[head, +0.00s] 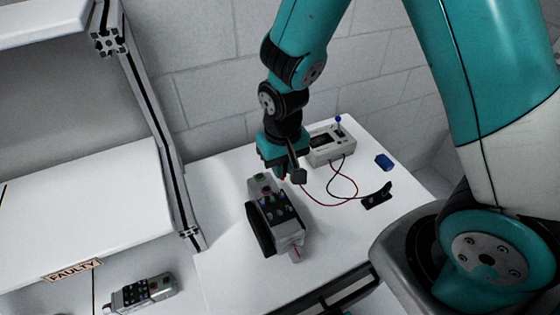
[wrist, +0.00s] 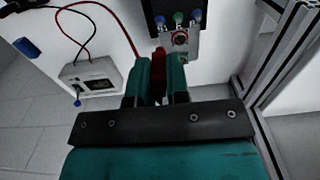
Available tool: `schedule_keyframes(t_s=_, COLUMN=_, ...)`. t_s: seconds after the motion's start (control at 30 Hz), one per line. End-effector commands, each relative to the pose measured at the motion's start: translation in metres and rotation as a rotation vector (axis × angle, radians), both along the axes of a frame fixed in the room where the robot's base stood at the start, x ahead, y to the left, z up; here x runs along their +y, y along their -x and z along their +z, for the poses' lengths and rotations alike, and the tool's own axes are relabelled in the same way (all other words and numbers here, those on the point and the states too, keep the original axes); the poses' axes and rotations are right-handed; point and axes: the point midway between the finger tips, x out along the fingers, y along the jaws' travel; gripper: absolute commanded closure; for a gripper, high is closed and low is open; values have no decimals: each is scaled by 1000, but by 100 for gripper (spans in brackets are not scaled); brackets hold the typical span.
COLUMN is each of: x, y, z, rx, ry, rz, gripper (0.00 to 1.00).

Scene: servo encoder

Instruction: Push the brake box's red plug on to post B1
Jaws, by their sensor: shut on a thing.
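My gripper (head: 284,174) hangs over the back end of a grey and black motor unit (head: 290,243) on the white table. In the wrist view my gripper (wrist: 161,80) is shut on the red plug (wrist: 159,60), which points toward the unit. The unit's end (wrist: 180,42) shows there with blue and green posts (wrist: 179,18) on a dark block and a round socket below. I cannot read which post is B1. The plug tip looks apart from the posts. The brake box (head: 330,143) is light grey with a dark display and a blue-knobbed lever; it also shows in the wrist view (wrist: 90,76).
A red lead (head: 318,204) and a black lead (head: 331,183) loop from the box across the table. A black holder (head: 376,195) and a blue block (head: 384,162) lie at right. A shelf upright (head: 150,110) stands at left, with another unit (head: 143,293) near a FAULTY label.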

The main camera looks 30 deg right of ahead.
Motion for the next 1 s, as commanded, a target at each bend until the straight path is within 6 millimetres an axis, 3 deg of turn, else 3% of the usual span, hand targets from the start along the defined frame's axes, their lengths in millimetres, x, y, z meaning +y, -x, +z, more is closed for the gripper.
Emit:
schedule_keyframes(t_s=0.7, x=2, y=0, z=-55, rx=0, ry=0, rz=4, gripper=100)
schedule_keyframes(t_s=1.0, x=2, y=0, z=-62, rx=-1, ry=0, rz=4, gripper=100)
